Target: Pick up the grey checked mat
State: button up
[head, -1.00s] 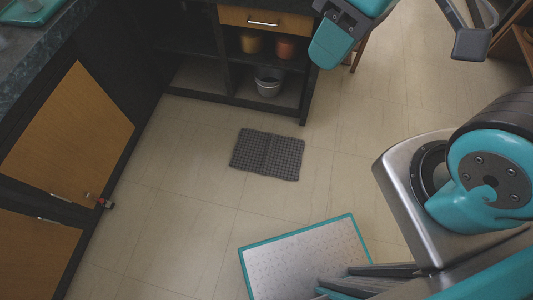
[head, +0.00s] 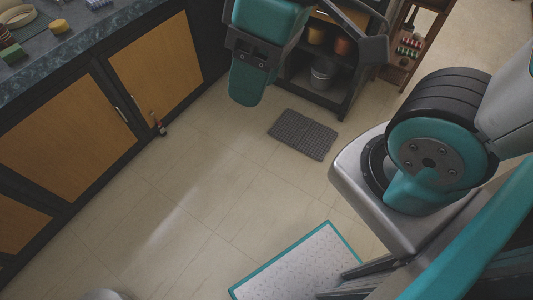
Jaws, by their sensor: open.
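The grey checked mat (head: 303,134) lies flat on the beige tiled floor in the head view, right of the middle and in front of the open dark shelf. Nothing covers it, and nothing touches it but the floor. My gripper (head: 309,64) is at the top of the head view, with a teal part on the left and a bent dark grey part on the right. It is open and holds nothing that I can see. It appears above and beyond the mat in the picture, apart from it; its exact height is unclear.
The dark open shelf (head: 300,83) holds two pots and a grey bucket (head: 323,73). Wooden-door cabinets (head: 158,62) under a dark counter line the left. A wooden rack (head: 411,43) stands at the upper right.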

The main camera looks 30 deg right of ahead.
aim_at(315, 139)
jog(key=u, duration=0.2)
jog(key=k, duration=0.35)
jog(key=u, duration=0.45)
jog(key=i, duration=1.4)
jog(key=z, duration=0.9)
jog(key=i, duration=0.8)
jog(key=z, duration=1.4)
jog(key=i, duration=0.55)
jog(key=z, duration=0.55)
